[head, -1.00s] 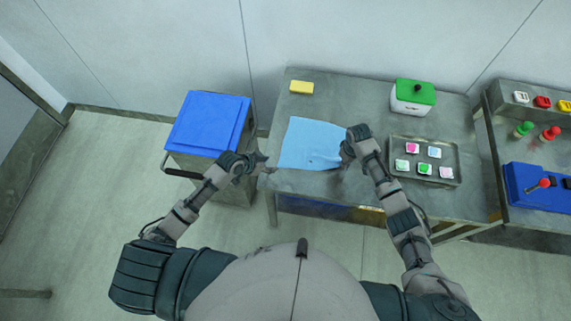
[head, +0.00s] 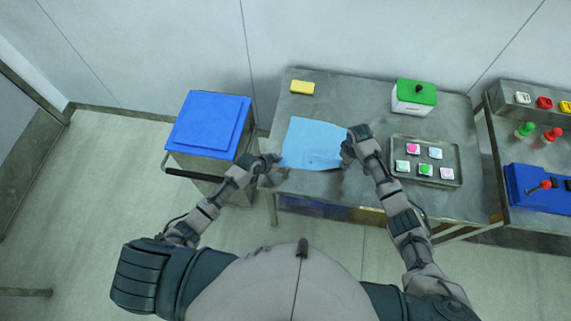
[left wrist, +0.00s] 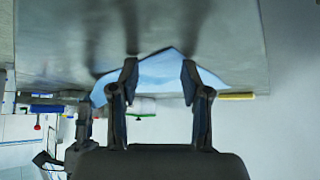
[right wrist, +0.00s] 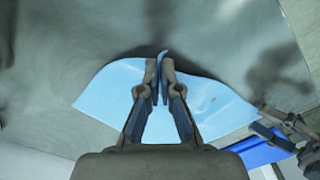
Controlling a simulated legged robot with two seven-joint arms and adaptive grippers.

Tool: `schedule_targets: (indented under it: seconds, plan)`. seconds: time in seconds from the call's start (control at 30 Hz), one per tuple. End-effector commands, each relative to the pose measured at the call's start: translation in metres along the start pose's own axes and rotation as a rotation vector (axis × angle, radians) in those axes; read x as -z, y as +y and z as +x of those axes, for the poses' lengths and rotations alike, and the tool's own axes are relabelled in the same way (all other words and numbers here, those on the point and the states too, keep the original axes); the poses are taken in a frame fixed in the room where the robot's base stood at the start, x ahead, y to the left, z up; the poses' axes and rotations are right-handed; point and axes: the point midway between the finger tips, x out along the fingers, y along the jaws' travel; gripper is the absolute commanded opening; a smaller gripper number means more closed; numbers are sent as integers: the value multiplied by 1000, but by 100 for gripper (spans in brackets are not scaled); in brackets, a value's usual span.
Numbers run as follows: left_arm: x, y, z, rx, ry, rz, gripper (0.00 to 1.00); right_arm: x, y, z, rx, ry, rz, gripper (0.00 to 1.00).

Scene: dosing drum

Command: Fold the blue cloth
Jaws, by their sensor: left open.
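The light blue cloth (head: 314,138) lies spread on the metal table, with a slight crease near its front edge. My left gripper (head: 277,168) is at the cloth's front left corner. In the left wrist view its fingers (left wrist: 158,75) are open, with the cloth (left wrist: 158,72) showing between and beyond them; I cannot tell if they touch it. My right gripper (head: 345,160) is at the cloth's front right corner. In the right wrist view its fingertips (right wrist: 160,70) are closed together, with a bit of cloth pinched between them. The cloth (right wrist: 108,92) spreads to both sides.
On the table (head: 350,100) are a yellow block (head: 302,88), a white box with a green lid (head: 413,97), and a tray (head: 450,181) with several small coloured pieces. A blue-topped cart (head: 208,122) stands left.

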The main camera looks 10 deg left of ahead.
Motion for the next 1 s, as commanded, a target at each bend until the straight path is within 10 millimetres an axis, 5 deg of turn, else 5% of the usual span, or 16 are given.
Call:
schedule_targets:
  seconds: [0.47,0.83,1.0]
  plan:
    - [-1,0,4,-2,-3,-1,46,0,0,0,0,-1,1,0]
    - [-4,2,5,-5,-9,-3,0,0,1,1,0,-1,0,0]
    - [-5,2,6,-6,-12,-3,0,0,1,1,0,-1,0,0]
